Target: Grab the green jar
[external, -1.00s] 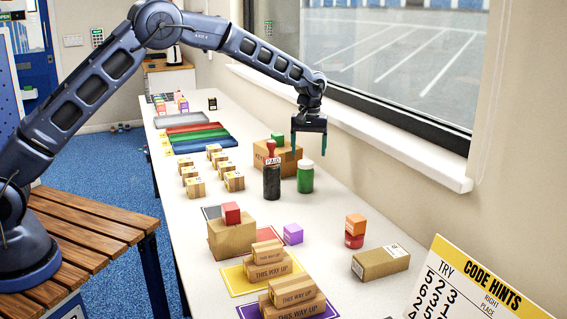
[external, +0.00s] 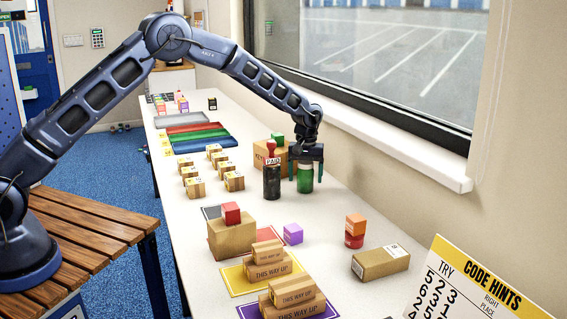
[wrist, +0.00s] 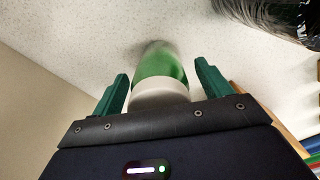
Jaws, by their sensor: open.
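The green jar (external: 305,180) stands upright on the white table, its top hidden behind my gripper in the external view. In the wrist view the jar (wrist: 160,68) shows its white lid toward me and its green body beyond. My gripper (external: 306,176) is open, pointing down over the jar. Its two green fingers (wrist: 162,88) are on either side of the lid, with a visible gap on each side.
A cardboard box (external: 265,155) with a green block on top is behind. The window wall is to the right. Clear table lies in front of the jar.

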